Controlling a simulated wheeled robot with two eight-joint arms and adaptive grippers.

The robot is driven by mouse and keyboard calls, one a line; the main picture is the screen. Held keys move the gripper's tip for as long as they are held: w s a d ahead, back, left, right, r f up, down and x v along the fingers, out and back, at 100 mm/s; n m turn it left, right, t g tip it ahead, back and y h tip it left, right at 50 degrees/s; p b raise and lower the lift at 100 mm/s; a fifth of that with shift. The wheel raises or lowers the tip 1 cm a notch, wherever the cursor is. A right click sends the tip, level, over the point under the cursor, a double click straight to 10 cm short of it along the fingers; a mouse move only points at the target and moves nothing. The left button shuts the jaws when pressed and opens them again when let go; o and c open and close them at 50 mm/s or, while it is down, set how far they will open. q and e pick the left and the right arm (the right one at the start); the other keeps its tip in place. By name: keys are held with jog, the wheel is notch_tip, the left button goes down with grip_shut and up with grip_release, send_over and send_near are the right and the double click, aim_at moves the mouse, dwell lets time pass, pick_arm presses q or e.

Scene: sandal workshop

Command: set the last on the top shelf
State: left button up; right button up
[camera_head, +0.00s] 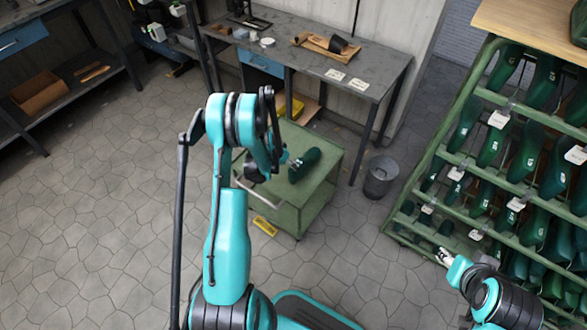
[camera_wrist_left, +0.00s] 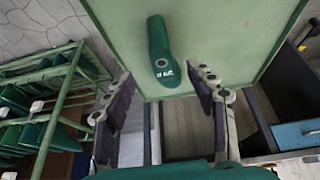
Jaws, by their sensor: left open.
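A dark green last (camera_head: 306,163) lies on the flat top of a green trolley (camera_head: 328,158). In the left wrist view the last (camera_wrist_left: 158,45) lies on the pale green trolley top (camera_wrist_left: 225,30), with small white marks at its near end. My left gripper (camera_head: 283,160) is beside the last in the head view. In the wrist view my left gripper (camera_wrist_left: 159,72) has its fingers spread, with nothing between them and the last just beyond. My right gripper (camera_head: 443,258) is low in front of the rack; its jaws are too small to read.
A green rack (camera_head: 457,159) at the right holds rows of green lasts with white tags under a wooden top (camera_head: 535,25). A grey bin (camera_head: 381,177) stands between rack and trolley. A workbench (camera_head: 375,70) stands behind. A yellow item (camera_head: 265,226) lies by the trolley.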

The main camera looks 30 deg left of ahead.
pick_arm(q)
jog(key=s+d+r, duration=0.2)
jog(key=d+r, duration=0.2)
jog(key=r, duration=0.4)
jog(key=s+d+r, duration=0.2)
jog(key=d+r, duration=0.2)
jog(key=r, duration=0.4)
jog(key=s+d+r, duration=0.2)
jog(key=d+r, duration=0.3)
jog(key=r, duration=0.4)
jog(key=s+d+r+t, duration=0.1)
jog(key=s+d+r, duration=0.2)
jog(key=s, duration=0.6)
jog(key=s+d+r+n+t, duration=0.1)
jog(key=s+d+r, duration=0.2)
jog(key=s+d, duration=0.3)
jog(key=s, duration=0.2)
jog(key=shift+s+d+r+y, duration=0.15)
jog(key=shift+s+r+y, duration=0.2)
jog(key=shift+s+y, duration=0.05)
